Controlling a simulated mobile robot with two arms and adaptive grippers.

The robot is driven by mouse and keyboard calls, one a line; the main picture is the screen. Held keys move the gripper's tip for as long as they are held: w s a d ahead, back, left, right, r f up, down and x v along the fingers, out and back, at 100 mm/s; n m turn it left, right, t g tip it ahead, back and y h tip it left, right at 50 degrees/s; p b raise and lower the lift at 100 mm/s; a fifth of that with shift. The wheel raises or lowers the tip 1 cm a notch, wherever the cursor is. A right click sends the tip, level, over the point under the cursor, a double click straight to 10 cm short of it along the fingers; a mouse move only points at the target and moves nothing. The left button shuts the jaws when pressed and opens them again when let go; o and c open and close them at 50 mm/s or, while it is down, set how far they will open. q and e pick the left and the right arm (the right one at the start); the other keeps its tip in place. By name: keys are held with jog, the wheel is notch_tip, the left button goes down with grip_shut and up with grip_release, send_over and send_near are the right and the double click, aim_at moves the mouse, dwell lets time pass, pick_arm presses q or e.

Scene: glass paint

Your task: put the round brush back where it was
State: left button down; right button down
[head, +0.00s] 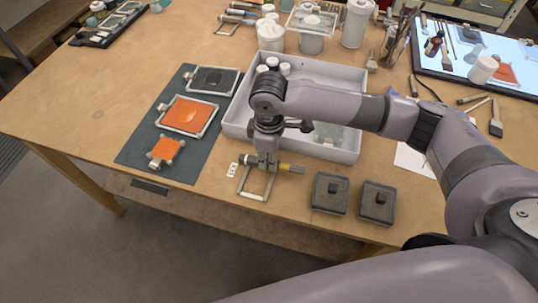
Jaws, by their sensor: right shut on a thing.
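The round brush (289,168) has a yellow-orange handle part with a dark end pointing right. My right gripper (262,164) reaches down from above and is shut on the brush, which lies roughly level across it. A small metal wire rest (241,185) stands directly below and in front of the gripper, near the table's front edge. The brush overlaps the top of the rest in the head view; I cannot tell whether they touch. The gripper hides the middle of the brush. My left gripper is not in view.
A pale tray (345,146) stands behind, partly hidden by my arm. A dark mat (133,151) with framed glass pieces lies left. Table (100,115) is clear further left.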

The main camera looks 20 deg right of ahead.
jog(key=c, duration=1.4)
grip_release()
notch_tip(320, 180, up, 12)
jog(key=shift+f, duration=0.1)
